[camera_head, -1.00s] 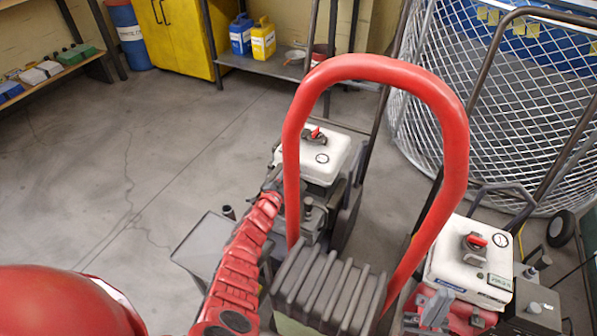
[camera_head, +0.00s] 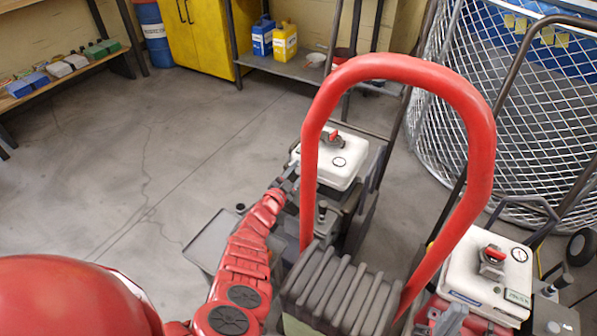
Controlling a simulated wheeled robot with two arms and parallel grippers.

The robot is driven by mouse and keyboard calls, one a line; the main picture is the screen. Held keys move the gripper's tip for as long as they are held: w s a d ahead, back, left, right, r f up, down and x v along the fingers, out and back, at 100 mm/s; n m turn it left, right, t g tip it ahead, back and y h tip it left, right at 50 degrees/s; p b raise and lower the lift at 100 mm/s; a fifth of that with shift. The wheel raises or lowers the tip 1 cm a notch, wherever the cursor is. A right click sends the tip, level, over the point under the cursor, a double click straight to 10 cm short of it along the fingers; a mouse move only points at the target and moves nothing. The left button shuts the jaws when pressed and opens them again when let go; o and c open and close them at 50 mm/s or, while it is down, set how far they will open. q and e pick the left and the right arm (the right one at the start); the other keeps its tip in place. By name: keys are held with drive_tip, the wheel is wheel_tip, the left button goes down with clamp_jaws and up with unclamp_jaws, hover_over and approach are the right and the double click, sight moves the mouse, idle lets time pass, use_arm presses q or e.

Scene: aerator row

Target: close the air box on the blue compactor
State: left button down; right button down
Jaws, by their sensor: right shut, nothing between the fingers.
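No machine that is clearly blue shows. Closest is a machine with a red loop handle (camera_head: 400,65) and a ribbed dark grey box (camera_head: 340,290); I cannot tell whether this box is the air box, or open. Behind it stands a machine with a white tank (camera_head: 335,165) and red cap.
A second white-tanked machine (camera_head: 487,275) stands at the right, before a wire-mesh cage (camera_head: 510,120). A yellow cabinet (camera_head: 205,40), a blue drum (camera_head: 152,35) and a shelf with canisters (camera_head: 285,42) stand at the back. The floor (camera_head: 130,170) at left is clear.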

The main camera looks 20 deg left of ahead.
use_arm(q)
drive_tip(key=c, duration=0.5)
unclamp_jaws()
